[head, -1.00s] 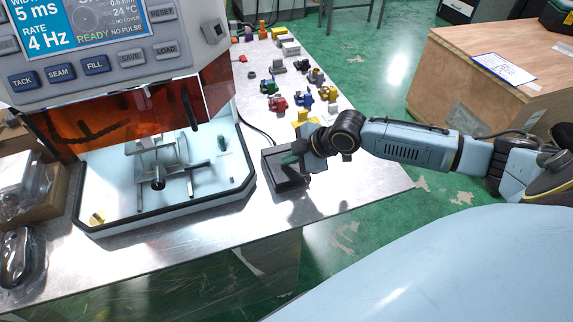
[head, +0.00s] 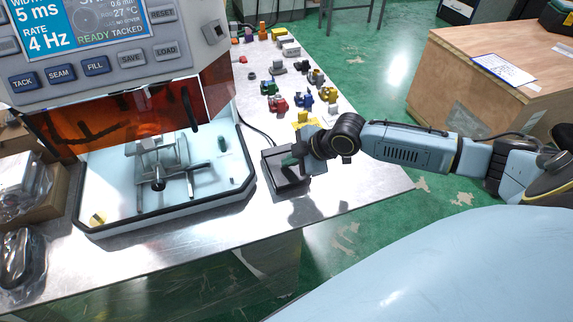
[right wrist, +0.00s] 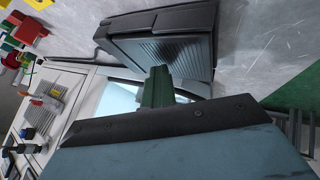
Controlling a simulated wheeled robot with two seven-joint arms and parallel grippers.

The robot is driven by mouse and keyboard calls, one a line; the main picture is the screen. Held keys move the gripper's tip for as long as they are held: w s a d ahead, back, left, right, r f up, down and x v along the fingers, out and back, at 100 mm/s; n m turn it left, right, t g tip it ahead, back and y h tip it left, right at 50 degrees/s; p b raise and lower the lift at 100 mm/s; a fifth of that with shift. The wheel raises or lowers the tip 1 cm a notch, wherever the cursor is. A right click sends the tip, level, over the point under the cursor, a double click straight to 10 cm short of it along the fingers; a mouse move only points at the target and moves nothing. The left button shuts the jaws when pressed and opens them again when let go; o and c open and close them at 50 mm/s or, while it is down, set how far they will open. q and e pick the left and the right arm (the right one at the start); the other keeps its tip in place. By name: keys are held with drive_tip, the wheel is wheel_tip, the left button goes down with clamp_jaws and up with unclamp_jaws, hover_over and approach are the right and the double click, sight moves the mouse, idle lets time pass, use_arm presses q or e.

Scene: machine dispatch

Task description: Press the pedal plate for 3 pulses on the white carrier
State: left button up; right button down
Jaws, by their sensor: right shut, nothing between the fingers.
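The pedal (head: 291,185) is a dark box with a ribbed top plate on the metal bench, right of the machine. The ribbed pedal plate (right wrist: 175,48) shows in the right wrist view. My right gripper (head: 291,160) is shut and empty, its green fingertips at the pedal. In the right wrist view the green fingertips (right wrist: 157,88) are over the plate's edge; I cannot tell whether they touch it. In the machine, a pale grey piece (head: 150,145) sits on a clamp fixture; I cannot tell whether it is the white carrier. My left gripper is out of view.
The machine's display (head: 90,28) reads 4 Hz and READY TACKED. An amber shield (head: 120,118) hangs over the chamber. Several coloured parts, including a red one (head: 277,103), stand on the bench behind the pedal. A wooden crate (head: 480,75) stands at the right.

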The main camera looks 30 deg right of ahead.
drive_tip(key=shift+d+r+p, duration=0.1)
drive_tip(key=shift+r+p, duration=0.65)
drive_tip(key=shift+r, duration=0.1)
drive_tip(key=shift+w, duration=0.1)
drive_tip(key=r+p, duration=0.4)
drive_tip(key=r, duration=0.1)
drive_tip(key=shift+w+r+p, duration=0.1)
drive_tip(key=shift+w+p, duration=0.15)
drive_tip(key=shift+p, duration=0.1)
idle(1.9)
